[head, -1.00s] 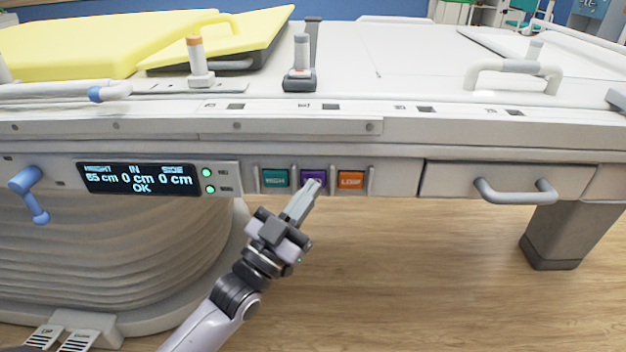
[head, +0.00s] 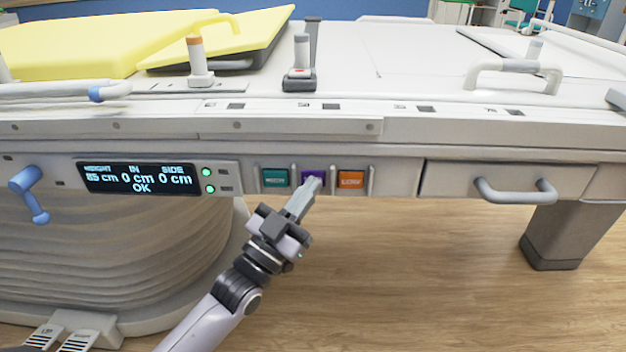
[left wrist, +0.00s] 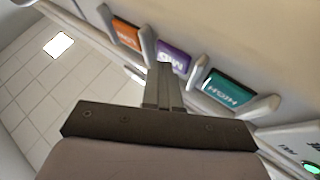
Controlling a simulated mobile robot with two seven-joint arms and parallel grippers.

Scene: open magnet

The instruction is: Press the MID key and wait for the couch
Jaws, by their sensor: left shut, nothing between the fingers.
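The purple MID key (head: 309,175) sits on the couch's front panel between the green HIGH key (head: 275,178) and the orange LOW key (head: 351,179). My left gripper (head: 314,184) is shut and empty, its fingertips at the lower part of the MID key and hiding some of it. In the left wrist view the MID key (left wrist: 173,56) shows just past the fingers; I cannot tell whether they touch it. My right gripper is not in view.
Raised guards stand between the keys. A drawer front with a grey handle (head: 515,191) is to the right, and a blue crank (head: 29,194) is at the left. Two foot pedals (head: 62,338) lie at the lower left. The floor below the panel is clear.

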